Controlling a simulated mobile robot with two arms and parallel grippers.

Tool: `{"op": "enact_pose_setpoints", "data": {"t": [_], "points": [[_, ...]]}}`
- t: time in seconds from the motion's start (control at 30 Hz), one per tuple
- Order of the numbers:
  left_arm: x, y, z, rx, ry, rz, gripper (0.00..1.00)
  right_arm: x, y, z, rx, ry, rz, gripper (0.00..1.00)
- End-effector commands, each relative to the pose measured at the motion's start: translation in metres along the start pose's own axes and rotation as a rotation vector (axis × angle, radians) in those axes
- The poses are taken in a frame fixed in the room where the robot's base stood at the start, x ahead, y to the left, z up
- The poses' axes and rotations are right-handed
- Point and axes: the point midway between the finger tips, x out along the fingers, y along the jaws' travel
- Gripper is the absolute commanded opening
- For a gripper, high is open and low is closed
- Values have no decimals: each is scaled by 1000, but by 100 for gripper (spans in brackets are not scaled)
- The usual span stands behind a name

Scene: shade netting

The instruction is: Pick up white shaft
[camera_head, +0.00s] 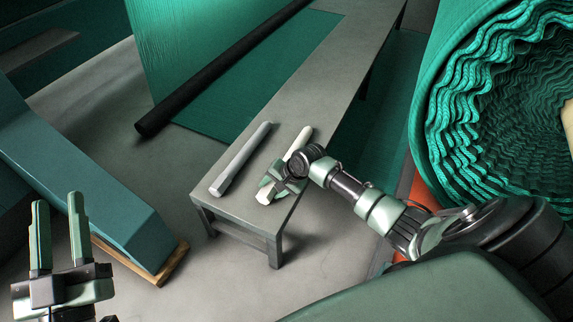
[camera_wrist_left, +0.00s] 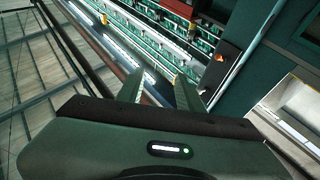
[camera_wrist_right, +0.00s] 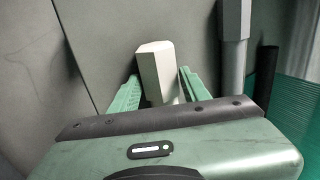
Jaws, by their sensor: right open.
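The white shaft (camera_head: 302,139) lies lengthwise on the narrow grey bench (camera_head: 279,101), near its front end. My right gripper (camera_head: 277,187) is over the shaft's near part and hides its middle. In the right wrist view, the white shaft (camera_wrist_right: 156,67) shows between the two spread fingers of my right gripper (camera_wrist_right: 158,85), one finger on each side. Whether the fingers touch it cannot be told. My left gripper (camera_head: 58,203) is open and empty at the lower left, away from the bench.
A grey shaft (camera_head: 241,159) lies on the bench just left of the white one. A black pole (camera_head: 221,67) lies behind, along green sheeting. A large green netting roll (camera_head: 455,85) stands at right. A teal block on wood (camera_head: 86,190) is at left.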

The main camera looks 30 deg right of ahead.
Motion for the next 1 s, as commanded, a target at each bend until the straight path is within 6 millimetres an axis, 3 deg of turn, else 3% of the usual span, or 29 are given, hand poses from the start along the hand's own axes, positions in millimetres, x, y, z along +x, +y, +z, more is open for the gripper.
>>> {"op": "enact_pose_setpoints", "data": {"t": [0.1, 0.27, 0.3, 0.77, 1.0], "points": [[0, 0, 0, 0, -1, 0, 36, 0, 0, 0, 0, 0, 0, 46], [0, 0, 0, 0, -2, 0, 36, 0, 0, 0, 0, 0, 0, 5], [0, 0, 0, 0, -2, 0, 36, 0, 0, 0, 0, 0, 0, 0], [1, 0, 2, 0, -13, 0, 36, -4, -5, -2, -3, 5, -7, 0], [-3, -4, 25, 5, -145, -9, 36, -14, -11, -2, -4, 6, -8, 0]]}}
